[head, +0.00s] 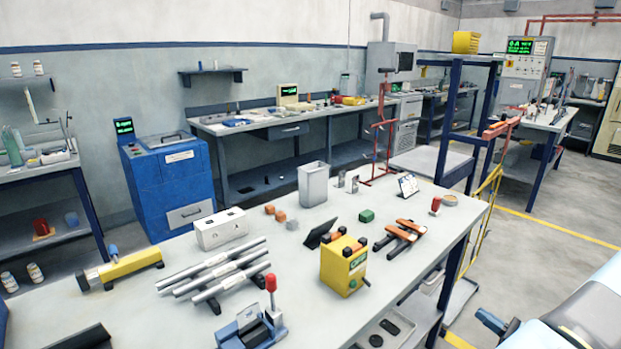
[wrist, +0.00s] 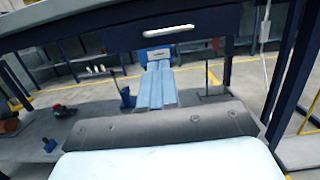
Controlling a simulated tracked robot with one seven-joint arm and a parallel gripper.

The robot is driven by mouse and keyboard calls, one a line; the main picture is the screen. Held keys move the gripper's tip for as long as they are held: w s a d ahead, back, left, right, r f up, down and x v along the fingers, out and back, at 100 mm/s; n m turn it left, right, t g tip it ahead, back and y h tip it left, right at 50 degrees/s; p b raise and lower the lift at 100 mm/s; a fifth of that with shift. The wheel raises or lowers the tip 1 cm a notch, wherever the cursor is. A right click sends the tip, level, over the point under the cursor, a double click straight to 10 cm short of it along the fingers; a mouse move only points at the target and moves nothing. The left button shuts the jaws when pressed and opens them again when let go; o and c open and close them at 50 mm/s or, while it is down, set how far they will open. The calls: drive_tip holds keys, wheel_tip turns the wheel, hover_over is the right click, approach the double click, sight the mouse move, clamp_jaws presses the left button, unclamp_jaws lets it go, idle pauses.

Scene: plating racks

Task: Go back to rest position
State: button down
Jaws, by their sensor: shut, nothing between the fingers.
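My gripper (wrist: 157,68) shows in the wrist view as pale blue fingers pressed together, with nothing between them. It points toward the dark blue front of a bench drawer (wrist: 150,33) with a light handle. In the head view, a pale rounded part of my own arm is at the lower right, beside the near workbench (head: 400,205). The fingers cannot be made out clearly there.
The near bench carries a yellow box (head: 343,265), metal rods (head: 220,272), a grey bin (head: 313,184), a white block (head: 221,229) and orange-handled clamps (head: 400,236). A blue cabinet (head: 168,185) stands behind. Open floor (head: 550,255) lies at the right. Dark bench legs (wrist: 291,75) flank the wrist view.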

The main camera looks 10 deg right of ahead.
drive_tip(key=w+a+r+n+g, duration=0.2)
drive_tip(key=a+r+n+g, duration=0.6)
drive_tip(key=a+r, duration=0.3)
drive_tip(key=w+a+r+n+g, duration=0.3)
drive_tip(key=a+r+n+g, duration=0.5)
drive_tip(key=r, duration=0.4)
drive_tip(key=s+a+r+n+t+h, duration=0.2)
drive_tip(key=s+a+r+n+h, duration=0.3)
drive_tip(key=r, duration=0.5)
drive_tip(key=s+a+r+n+t+h, duration=0.3)
drive_tip(key=s+a+r+n+h, duration=0.3)
drive_tip(key=s+a+r+n, duration=0.2)
wheel_tip(320, 180, up, 2)
drive_tip(key=shift+s+a+r, duration=0.1)
drive_tip(key=shift+s+a, duration=0.8)
drive_tip(key=shift+s, duration=0.05)
